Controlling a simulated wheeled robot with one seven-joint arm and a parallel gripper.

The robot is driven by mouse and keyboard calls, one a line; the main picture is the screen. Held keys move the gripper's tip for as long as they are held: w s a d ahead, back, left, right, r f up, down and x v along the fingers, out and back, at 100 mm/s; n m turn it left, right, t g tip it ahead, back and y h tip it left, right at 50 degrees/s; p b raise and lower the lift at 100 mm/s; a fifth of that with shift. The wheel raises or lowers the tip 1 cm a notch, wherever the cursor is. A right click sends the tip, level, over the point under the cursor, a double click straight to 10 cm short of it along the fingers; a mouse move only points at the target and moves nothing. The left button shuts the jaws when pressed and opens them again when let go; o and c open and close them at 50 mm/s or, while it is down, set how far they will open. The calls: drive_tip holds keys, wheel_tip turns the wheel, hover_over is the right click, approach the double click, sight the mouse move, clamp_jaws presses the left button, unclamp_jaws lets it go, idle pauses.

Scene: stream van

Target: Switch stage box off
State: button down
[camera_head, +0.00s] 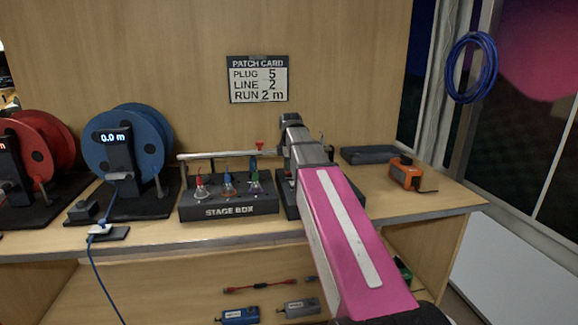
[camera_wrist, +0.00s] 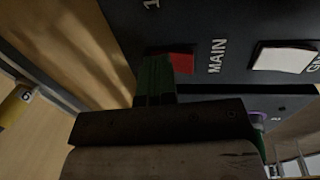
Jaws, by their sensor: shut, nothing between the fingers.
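The stage box (camera_head: 228,208) is a dark box on the bench with its name on the front. In the wrist view a dark panel (camera_wrist: 225,22) carries a red switch (camera_wrist: 182,62) beside the word MAIN and a white switch (camera_wrist: 285,60). My gripper (camera_wrist: 155,82) is shut and empty, its tip close beside the red switch; I cannot tell if they touch. My arm hides the gripper in the head view.
A blue cable reel (camera_head: 128,150) and a red one (camera_head: 40,155) stand left. A patch card (camera_head: 258,80) hangs on the back wall. A dark tray (camera_head: 368,155) and an orange device (camera_head: 405,174) sit right. Bench at front right is clear.

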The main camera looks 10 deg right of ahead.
drive_tip(key=shift+s+f, duration=0.1)
drive_tip(key=shift+s, duration=0.05)
drive_tip(key=shift+s, duration=0.7)
drive_tip(key=shift+r, duration=0.25)
drive_tip(key=shift+w+r, duration=0.1)
drive_tip(key=shift+r, duration=0.15)
wheel_tip(320, 180, up, 13)
drive_tip(key=s, duration=0.2)
drive_tip(key=shift+r, duration=0.1)
